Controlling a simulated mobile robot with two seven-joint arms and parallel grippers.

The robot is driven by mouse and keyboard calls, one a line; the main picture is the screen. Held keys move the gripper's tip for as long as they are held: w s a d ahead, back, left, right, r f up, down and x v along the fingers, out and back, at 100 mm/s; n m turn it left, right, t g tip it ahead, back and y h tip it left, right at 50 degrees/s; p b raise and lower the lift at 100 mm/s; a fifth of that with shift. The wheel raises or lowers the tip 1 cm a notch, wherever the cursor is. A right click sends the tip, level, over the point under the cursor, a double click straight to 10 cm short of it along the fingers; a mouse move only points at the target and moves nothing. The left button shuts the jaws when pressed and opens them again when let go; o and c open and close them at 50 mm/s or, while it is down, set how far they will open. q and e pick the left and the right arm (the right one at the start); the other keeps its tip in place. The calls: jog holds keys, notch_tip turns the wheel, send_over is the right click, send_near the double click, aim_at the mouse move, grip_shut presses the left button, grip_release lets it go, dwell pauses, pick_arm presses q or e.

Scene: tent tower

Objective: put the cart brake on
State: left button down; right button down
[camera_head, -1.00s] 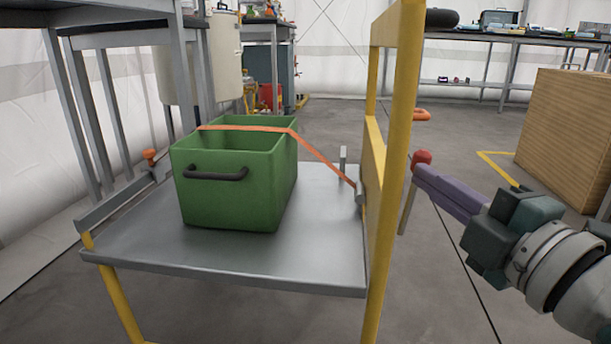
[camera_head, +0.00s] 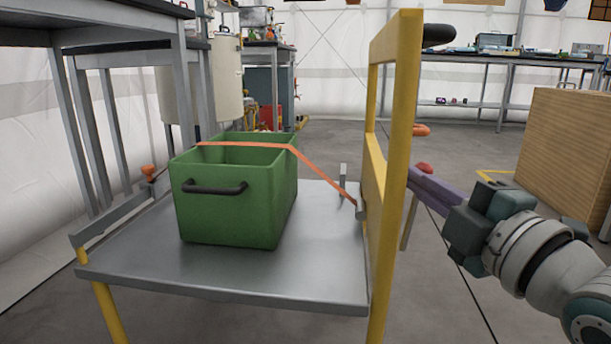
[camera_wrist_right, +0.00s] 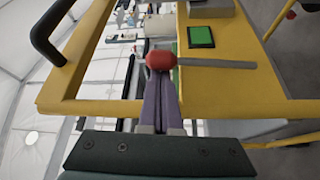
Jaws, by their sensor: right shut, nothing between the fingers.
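The cart has a grey deck (camera_head: 300,265) and a yellow end frame (camera_head: 398,130), which fills much of the right wrist view (camera_wrist_right: 245,85). The brake lever (camera_head: 409,222) is a thin rod on the frame's outer side with a red knob (camera_head: 424,167). In the right wrist view the red knob (camera_wrist_right: 160,60) lies at the fingertips, and the grey rod (camera_wrist_right: 215,63) runs right from it. My right gripper (camera_head: 415,183) has its purple fingers shut and empty, partly covering the knob. I cannot tell if they touch. My left gripper is out of view.
A green crate (camera_head: 225,205) sits on the deck under an orange strap (camera_head: 325,178). An orange knob (camera_head: 149,171) is on the left rail. A wooden box (camera_head: 565,150) stands at the right. Tables (camera_head: 480,60) stand behind. Floor between frame and box is open.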

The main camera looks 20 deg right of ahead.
jog(key=shift+s+d+m, duration=0.15)
jog(key=shift+d+m, duration=0.1)
jog(key=shift+m, duration=0.05)
jog(key=s+d+f+m+t+h+b, duration=0.3)
jog(key=s+d+f+m+h, duration=0.1)
jog(key=m, duration=0.7)
jog(key=shift+d+h+b, duration=0.35)
jog(key=shift+d+h, duration=0.25)
jog(key=shift+d, duration=0.75)
jog(key=shift+f, duration=0.1)
jog(key=shift+s, duration=0.1)
